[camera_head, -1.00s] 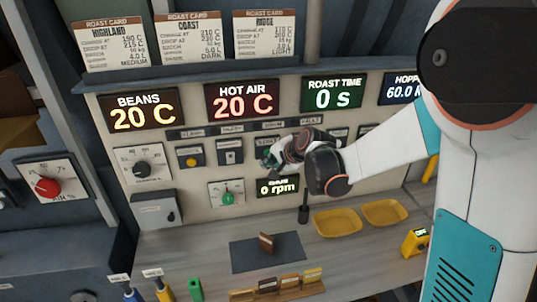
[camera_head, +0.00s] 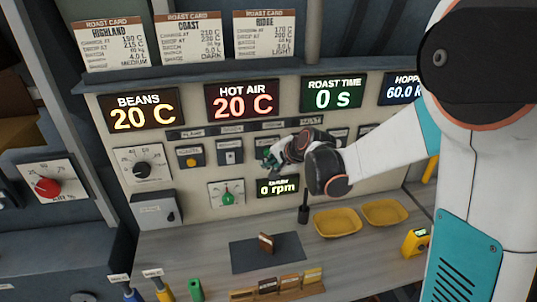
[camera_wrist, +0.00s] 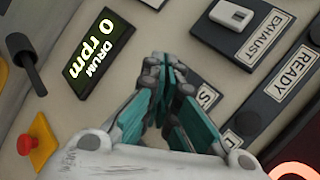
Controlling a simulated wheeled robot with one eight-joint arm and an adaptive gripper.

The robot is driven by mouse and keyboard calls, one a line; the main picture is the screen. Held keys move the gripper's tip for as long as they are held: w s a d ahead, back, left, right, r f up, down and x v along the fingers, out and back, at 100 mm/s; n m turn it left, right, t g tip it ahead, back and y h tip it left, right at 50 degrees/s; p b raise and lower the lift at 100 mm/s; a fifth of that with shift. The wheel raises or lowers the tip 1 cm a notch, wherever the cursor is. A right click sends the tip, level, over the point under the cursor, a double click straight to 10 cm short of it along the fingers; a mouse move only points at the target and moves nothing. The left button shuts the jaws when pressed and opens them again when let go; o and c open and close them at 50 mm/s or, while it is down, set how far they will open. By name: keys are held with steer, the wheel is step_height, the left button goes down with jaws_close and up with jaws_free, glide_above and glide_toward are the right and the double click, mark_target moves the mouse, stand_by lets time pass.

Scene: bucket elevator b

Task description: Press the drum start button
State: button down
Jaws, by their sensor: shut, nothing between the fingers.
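My gripper (camera_head: 268,162) is shut and empty, in front of the middle of the control panel (camera_head: 205,168). In the wrist view, the closed fingertips (camera_wrist: 165,75) are close to the panel face. A label beginning with S (camera_wrist: 207,97) shows partly beside the fingers, which hide the rest and the panel directly behind them. I cannot make out the drum start button itself. The drum display (camera_head: 278,187) reads 0 rpm; it also shows in the wrist view (camera_wrist: 98,43). Whether the fingers touch the panel, I cannot tell.
An exhaust switch (camera_wrist: 236,14) and a READY label (camera_wrist: 294,70) are near the fingers. A red button on a yellow base (camera_wrist: 38,138) and a dark lever (camera_wrist: 28,65) are in the wrist view. Yellow trays (camera_head: 338,222) sit on the counter below.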

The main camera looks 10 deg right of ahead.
steer(key=shift+w, duration=0.4)
steer(key=shift+w, duration=0.45)
stand_by(0.8)
steer(key=shift+s+b, duration=0.15)
steer(key=shift+b, duration=0.15)
steer(key=shift+s, duration=0.75)
steer(key=s, duration=0.5)
steer(key=shift+d, duration=0.1)
stand_by(0.7)
